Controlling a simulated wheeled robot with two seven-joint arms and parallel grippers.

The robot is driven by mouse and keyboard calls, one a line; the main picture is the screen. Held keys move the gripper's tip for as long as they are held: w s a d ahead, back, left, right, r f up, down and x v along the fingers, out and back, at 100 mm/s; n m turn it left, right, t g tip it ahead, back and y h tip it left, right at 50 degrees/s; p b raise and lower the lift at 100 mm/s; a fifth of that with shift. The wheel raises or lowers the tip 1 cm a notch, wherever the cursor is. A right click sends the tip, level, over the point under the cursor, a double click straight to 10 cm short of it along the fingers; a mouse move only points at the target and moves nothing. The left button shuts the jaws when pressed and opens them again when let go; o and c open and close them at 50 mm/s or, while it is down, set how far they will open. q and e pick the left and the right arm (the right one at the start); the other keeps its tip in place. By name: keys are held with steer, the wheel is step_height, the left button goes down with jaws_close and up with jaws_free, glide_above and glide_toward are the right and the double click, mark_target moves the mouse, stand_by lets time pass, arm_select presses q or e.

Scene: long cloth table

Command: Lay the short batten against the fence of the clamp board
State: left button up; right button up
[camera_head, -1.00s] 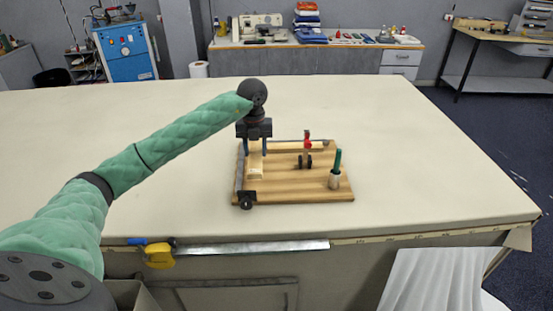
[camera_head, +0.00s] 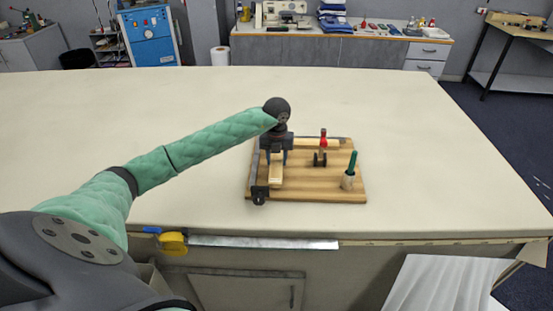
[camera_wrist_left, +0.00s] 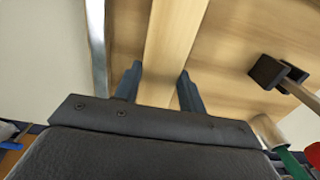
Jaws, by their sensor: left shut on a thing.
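The short batten (camera_head: 276,173) is a pale wooden strip pointing toward me over the left part of the clamp board (camera_head: 315,190). My left gripper (camera_head: 275,156) is shut on it from above. In the left wrist view the batten (camera_wrist_left: 175,40) runs between the two fingers (camera_wrist_left: 158,88). The metal fence (camera_wrist_left: 97,45) runs alongside it on the left, with a strip of bare board between them. The fence also shows on the board's left edge in the head view (camera_head: 254,175). Whether the batten touches the board is unclear. My right gripper is out of view.
A red-topped clamp (camera_head: 322,147) and a green-handled tool in a holder (camera_head: 349,172) stand on the board's right part. The cloth table (camera_head: 430,150) around the board is clear.

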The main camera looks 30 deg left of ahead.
arm_select(q)
steer(key=shift+w+f, duration=0.15)
steer(key=shift+f, duration=0.6)
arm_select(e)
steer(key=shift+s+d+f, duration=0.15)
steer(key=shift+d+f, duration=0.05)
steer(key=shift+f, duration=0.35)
arm_select(q)
steer(key=shift+r, duration=0.1)
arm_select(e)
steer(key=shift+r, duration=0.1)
arm_select(q)
steer(key=o, duration=1)
steer(key=shift+o, duration=0.2)
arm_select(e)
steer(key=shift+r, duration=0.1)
